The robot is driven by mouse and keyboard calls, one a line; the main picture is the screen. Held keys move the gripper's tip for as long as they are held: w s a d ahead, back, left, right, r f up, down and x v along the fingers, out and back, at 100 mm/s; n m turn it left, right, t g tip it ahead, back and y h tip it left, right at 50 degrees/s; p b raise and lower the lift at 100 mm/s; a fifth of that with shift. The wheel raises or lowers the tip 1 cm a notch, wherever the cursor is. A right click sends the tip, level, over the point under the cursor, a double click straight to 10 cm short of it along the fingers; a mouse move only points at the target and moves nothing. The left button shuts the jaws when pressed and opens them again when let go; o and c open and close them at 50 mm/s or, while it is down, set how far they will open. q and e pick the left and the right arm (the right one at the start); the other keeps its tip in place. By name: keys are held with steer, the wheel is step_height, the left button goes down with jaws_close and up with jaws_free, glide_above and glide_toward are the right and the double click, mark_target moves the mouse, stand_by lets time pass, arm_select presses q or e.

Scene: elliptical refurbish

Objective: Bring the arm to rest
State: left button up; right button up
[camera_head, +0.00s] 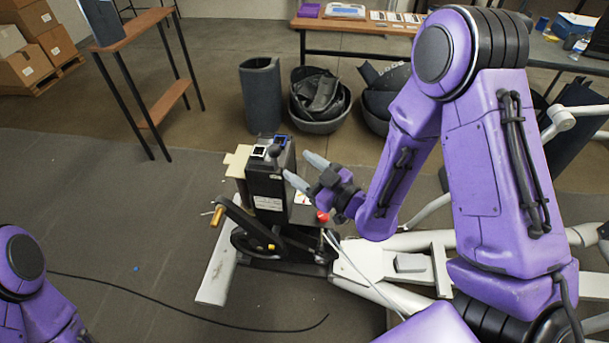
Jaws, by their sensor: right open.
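My right arm (497,160) is purple and comes in from the right, bent at the elbow. My right gripper (299,172) is open, its two grey fingers spread apart and pointing left. It is beside the upper part of the black housing (268,190) of the elliptical machine; whether a finger touches it I cannot tell. Nothing shows between the fingers. Of my left arm only a purple part (28,285) shows at the lower left corner; its gripper is out of view.
The elliptical has a white frame (370,262) and a crank arm (243,222). A black cable (180,312) lies on the grey mat. Behind are a tall dark bin (262,95), black tubs (320,122) and a wooden bench (355,25). The mat at left is mostly clear.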

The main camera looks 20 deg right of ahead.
steer(key=shift+s+d, duration=0.15)
steer(key=shift+s, duration=0.25)
steer(key=s+d+f+m+g+h, duration=0.3)
steer(key=f+m+h, duration=0.15)
steer(key=f, duration=0.35)
steer(key=s+d+f+m+g+h, duration=0.3)
steer(key=f+m, duration=0.3)
steer(key=f, duration=0.1)
steer(key=s+d+f+m+g+h+b, duration=0.1)
steer(key=s+f+g, duration=0.2)
steer(key=s+f, duration=0.4)
steer(key=s+d+f+m+g+h, duration=0.1)
steer(key=s+f+g, duration=0.3)
steer(key=s, duration=0.9)
step_height(320, 180, down, 4)
steer(key=shift+s+d+r+m+h+b, duration=0.25)
steer(key=shift+d+m+h+b, duration=0.1)
steer(key=shift+d+m+b, duration=0.15)
